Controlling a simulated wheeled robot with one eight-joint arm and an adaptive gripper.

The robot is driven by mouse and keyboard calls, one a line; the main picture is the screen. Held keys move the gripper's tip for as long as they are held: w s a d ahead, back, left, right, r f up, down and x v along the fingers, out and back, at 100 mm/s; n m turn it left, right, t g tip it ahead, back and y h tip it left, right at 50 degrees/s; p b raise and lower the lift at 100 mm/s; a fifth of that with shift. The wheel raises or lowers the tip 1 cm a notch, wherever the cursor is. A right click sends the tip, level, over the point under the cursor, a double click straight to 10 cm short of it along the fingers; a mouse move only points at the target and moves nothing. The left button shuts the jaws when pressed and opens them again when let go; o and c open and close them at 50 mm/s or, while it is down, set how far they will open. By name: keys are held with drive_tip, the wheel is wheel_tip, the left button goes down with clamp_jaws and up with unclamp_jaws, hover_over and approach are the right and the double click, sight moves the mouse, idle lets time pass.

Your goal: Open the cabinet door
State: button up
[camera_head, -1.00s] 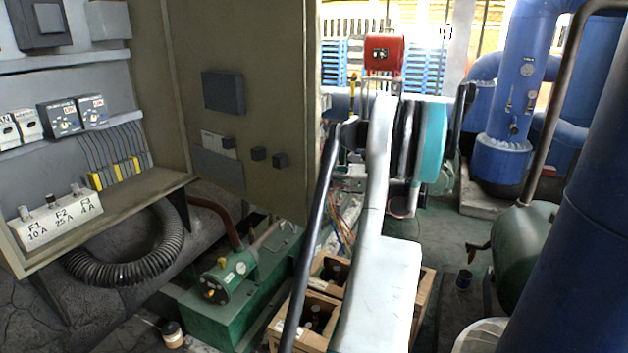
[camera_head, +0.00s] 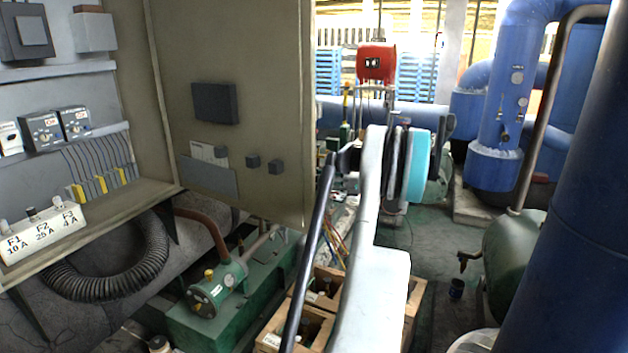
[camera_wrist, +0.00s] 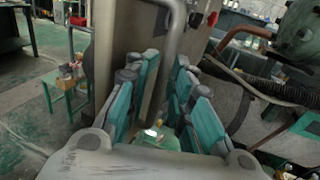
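The cabinet (camera_head: 80,215) stands at the left in the head view, with its inside exposed. Its beige door (camera_head: 265,60) is swung wide open, inner face toward me. My arm reaches past the door's free edge, and my gripper's fingertips are hidden in that view. In the wrist view, my gripper (camera_wrist: 164,85) has teal-padded fingers standing apart. A grey bent bar handle (camera_wrist: 172,40) passes between them in front of the door panel (camera_wrist: 125,30). Whether the pads touch the bar is not clear.
A green pump unit (camera_head: 225,290) and wooden crates (camera_head: 325,290) stand on the floor below the door. Large blue pipes (camera_head: 510,90) and a green tank (camera_head: 515,255) are at the right. Some floor (camera_head: 425,240) is clear between crates and tank.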

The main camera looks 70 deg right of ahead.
drive_tip(key=shift+w, duration=0.15)
drive_tip(key=v, duration=1.2)
idle(0.5)
